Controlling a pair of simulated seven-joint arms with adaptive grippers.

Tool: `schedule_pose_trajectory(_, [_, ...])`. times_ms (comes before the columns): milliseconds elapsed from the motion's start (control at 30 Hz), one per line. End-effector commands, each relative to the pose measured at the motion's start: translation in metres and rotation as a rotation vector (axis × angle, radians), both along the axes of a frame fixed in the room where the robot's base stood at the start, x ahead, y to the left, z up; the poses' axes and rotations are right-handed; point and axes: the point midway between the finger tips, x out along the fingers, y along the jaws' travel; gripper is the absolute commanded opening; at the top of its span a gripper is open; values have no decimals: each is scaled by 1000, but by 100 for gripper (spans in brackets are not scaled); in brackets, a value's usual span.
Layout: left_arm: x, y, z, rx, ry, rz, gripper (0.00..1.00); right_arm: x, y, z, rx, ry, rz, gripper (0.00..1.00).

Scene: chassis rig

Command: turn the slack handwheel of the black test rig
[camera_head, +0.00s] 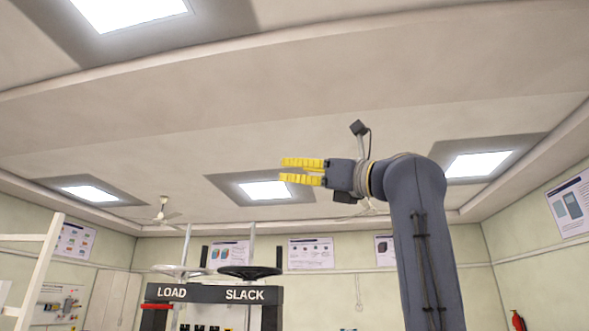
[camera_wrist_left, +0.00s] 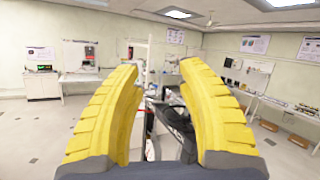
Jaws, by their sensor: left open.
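The black test rig (camera_head: 210,293) stands at the bottom of the head view, with LOAD and SLACK lettered on its dark crossbar. The slack handwheel (camera_head: 250,272) is a black wheel lying flat above the word SLACK. A white handwheel (camera_head: 183,270) sits above LOAD. My left gripper (camera_head: 282,170) is raised well above the slack handwheel and slightly to its right, fingers pointing left, apart from the rig. Its yellow fingers are open and empty; they also show in the left wrist view (camera_wrist_left: 160,68), with dark rig parts between and beyond them. My right gripper is not in view.
Upright rods (camera_head: 252,243) rise from the rig behind the wheels. A pale frame (camera_head: 40,270) stands at the left. In the left wrist view, a cabinet (camera_wrist_left: 42,87) and a bench (camera_wrist_left: 285,108) line the walls. Open air lies around the gripper.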

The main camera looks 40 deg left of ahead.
Motion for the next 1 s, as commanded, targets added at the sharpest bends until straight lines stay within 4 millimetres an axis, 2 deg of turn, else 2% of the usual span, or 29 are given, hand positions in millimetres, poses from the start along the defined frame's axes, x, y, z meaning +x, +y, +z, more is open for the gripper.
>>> schedule_pose_trajectory(533, [-7, -3, 5, 16, -11, 8, 39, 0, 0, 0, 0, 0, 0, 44])
schedule_pose_trajectory(767, [1, -4, 0, 15, 1, 3, 13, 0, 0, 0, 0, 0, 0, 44])
schedule_pose_trajectory(867, [25, 7, -18, -24, 46, -9, 1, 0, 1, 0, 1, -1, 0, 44])
schedule_pose_trajectory(1000, [54, 28, -55, -141, 248, 60, 0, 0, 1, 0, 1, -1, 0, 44])
